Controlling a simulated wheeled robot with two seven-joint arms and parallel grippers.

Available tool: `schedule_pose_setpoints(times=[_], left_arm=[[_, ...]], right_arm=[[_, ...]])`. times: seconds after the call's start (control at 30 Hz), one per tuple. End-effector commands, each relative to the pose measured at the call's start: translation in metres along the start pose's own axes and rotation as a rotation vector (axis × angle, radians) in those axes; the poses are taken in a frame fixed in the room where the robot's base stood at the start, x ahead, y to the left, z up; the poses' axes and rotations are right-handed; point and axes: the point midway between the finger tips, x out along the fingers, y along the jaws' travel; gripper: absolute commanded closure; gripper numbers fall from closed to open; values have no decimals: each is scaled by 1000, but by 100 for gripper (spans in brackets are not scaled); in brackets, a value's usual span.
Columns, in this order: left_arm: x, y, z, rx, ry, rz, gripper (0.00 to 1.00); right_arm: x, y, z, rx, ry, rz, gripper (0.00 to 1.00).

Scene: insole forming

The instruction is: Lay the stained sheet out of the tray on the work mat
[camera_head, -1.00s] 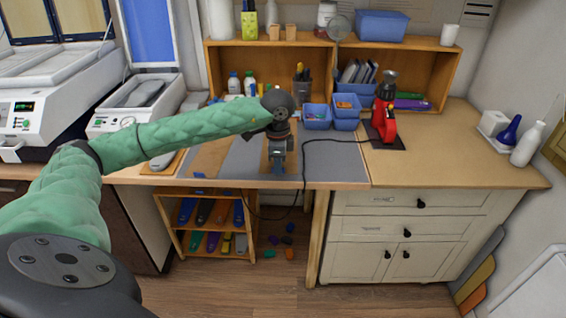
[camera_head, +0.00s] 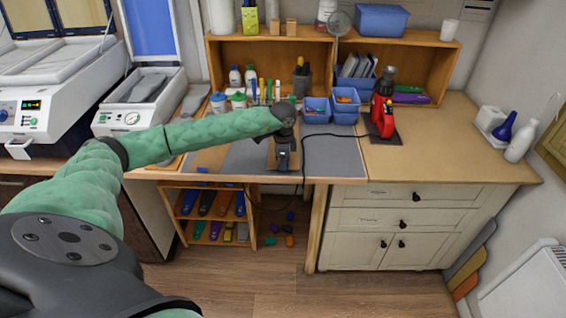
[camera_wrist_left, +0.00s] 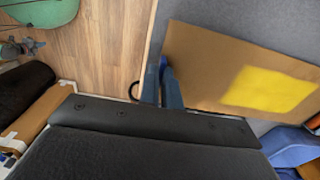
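The stained sheet is a brown rectangle (camera_wrist_left: 215,65) with a yellow patch, over the grey work mat (camera_wrist_left: 225,22) in the left wrist view. In the head view, the sheet is a small brown area beside my left gripper, and the grey work mat (camera_head: 335,155) lies along the front of the bench. My left gripper (camera_head: 284,165) points down at the mat's front part. Its fingers (camera_wrist_left: 163,72) are close together at the sheet's near edge. I cannot tell whether they pinch it or whether the sheet lies fully flat. My right gripper is out of view.
Blue bins (camera_head: 345,105) and bottles (camera_head: 235,78) stand behind the mat. A red device (camera_head: 384,110) stands to its right, with a black cable crossing the mat. The right bench top (camera_head: 440,145) is mostly clear. White machines (camera_head: 130,115) stand at left.

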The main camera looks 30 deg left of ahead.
Motion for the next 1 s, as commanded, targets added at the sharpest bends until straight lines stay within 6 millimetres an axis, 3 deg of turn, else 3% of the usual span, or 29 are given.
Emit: schedule_pose_setpoints(times=[0.23,0.63,0.73,1.0], left_arm=[[13,0,1,0,-1,0,100],[16,0,0,0,0,0,100],[15,0,0,0,0,-1,76],[15,0,0,0,0,-1,73]], right_arm=[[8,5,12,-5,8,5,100],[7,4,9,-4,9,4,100],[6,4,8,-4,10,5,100],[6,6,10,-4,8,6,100]])
